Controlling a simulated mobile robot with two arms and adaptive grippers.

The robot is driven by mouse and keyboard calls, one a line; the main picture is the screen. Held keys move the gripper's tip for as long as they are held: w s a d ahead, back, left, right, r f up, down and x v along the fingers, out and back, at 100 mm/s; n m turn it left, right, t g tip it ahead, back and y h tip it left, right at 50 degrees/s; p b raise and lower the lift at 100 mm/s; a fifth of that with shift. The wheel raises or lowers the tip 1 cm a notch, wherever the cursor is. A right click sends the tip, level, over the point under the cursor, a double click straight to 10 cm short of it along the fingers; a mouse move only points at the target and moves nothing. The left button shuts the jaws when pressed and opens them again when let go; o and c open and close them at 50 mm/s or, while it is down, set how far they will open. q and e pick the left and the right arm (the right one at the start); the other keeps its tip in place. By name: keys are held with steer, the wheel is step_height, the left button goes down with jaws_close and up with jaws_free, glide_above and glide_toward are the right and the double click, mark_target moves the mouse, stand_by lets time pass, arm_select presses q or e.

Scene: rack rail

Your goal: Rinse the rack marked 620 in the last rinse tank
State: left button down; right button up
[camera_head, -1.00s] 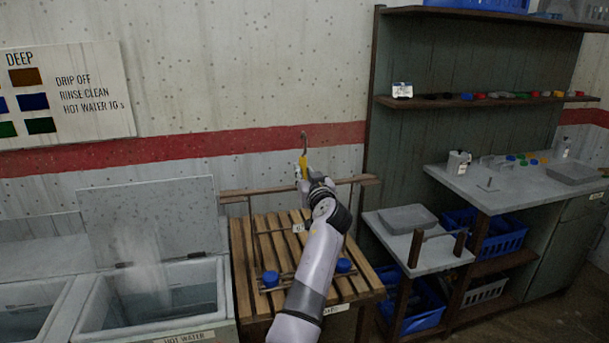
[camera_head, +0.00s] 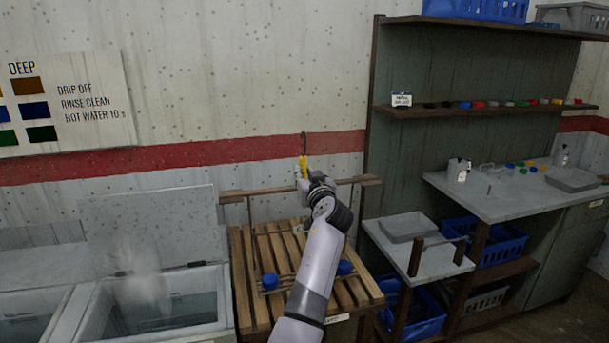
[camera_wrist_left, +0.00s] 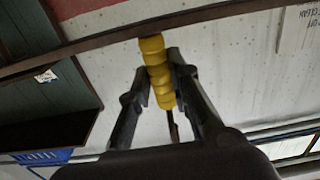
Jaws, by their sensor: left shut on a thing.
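My left gripper (camera_head: 305,182) is shut on a yellow ribbed handle (camera_head: 303,167) with a dark hook at its upper end. The handle also shows between the fingers in the left wrist view (camera_wrist_left: 155,62). A thin dark rack frame with two blue knobs (camera_head: 270,281) is on the slatted wooden stand (camera_head: 245,290), below and behind my left arm. A small pale tag (camera_head: 298,229) is on it, too small to read. An open tank (camera_head: 165,310) with a raised lid and steam stands left of the stand. My right gripper is out of view.
A wooden rail (camera_head: 235,196) runs behind the gripper near the wall. Right of the stand are a low side table (camera_head: 440,262) with a grey tray and a bench with bottles (camera_head: 480,190). A sign (camera_head: 70,100) hangs on the wall at left.

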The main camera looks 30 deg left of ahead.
arm_select(q)
steer(key=v, duration=0.9)
steer(key=shift+r, duration=0.15)
steer(key=c, duration=2)
jaws_free()
jaws_close()
